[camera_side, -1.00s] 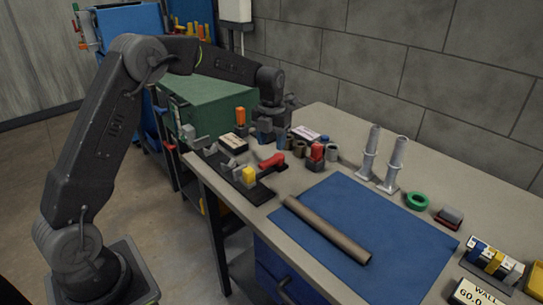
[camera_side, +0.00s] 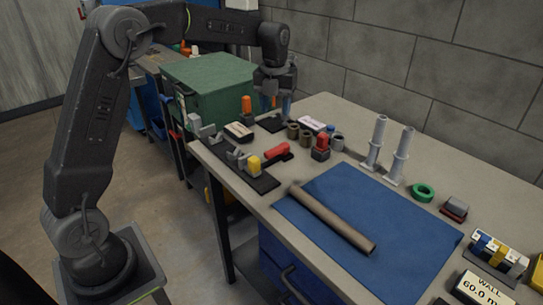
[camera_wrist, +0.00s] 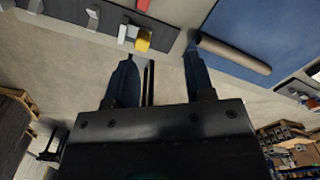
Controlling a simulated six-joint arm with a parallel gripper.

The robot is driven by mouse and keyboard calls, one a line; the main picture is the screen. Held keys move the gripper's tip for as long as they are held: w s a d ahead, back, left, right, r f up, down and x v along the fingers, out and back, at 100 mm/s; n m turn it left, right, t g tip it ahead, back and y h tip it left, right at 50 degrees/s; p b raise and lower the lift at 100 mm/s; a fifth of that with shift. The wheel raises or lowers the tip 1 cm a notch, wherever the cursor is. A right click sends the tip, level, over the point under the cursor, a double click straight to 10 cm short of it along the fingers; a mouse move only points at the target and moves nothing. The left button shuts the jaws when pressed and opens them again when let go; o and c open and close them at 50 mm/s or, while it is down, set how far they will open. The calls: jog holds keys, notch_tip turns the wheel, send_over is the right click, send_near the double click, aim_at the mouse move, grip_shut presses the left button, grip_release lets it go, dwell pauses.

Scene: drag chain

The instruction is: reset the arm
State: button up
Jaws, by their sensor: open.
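My gripper (camera_side: 276,103) is in the air above the back left end of the workbench (camera_side: 310,112). Its two dark blue fingers point down, apart, with nothing seen between them. In the wrist view my gripper (camera_wrist: 160,75) is also open and empty. A black plate (camera_side: 262,184) with grey clamps and a yellow-tipped part (camera_side: 254,163) lies along the bench's left edge. A brown tube (camera_side: 333,220) lies on a blue mat (camera_side: 400,235); the tube (camera_wrist: 235,55) also shows at the upper right of the wrist view.
A green chest (camera_side: 215,90) stands left of the bench, close to the gripper. Two tall grey posts (camera_side: 377,142) (camera_side: 400,155) stand behind the mat. Several small parts crowd the bench below the gripper. A green ring (camera_side: 423,192) lies farther right. A block wall is behind.

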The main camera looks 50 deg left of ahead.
jog(key=s+d+r+n+t, duration=0.1)
jog(key=s+d+r+n, duration=0.25)
jog(key=s+n, duration=0.35)
jog(key=s+d+r+n+t, duration=0.2)
jog(key=s+d+r+n, duration=0.15)
jog(key=s+n, duration=0.35)
jog(key=s+d+f+n+t, duration=0.1)
jog(key=s+f+n, duration=0.1)
jog(key=s+n, duration=0.5)
jog(key=s+d+f+n+t, duration=0.1)
jog(key=s+d+n, duration=0.1)
jog(key=s+n, duration=0.6)
jog(key=shift+d+f, duration=0.2)
jog(key=shift+f, duration=0.2)
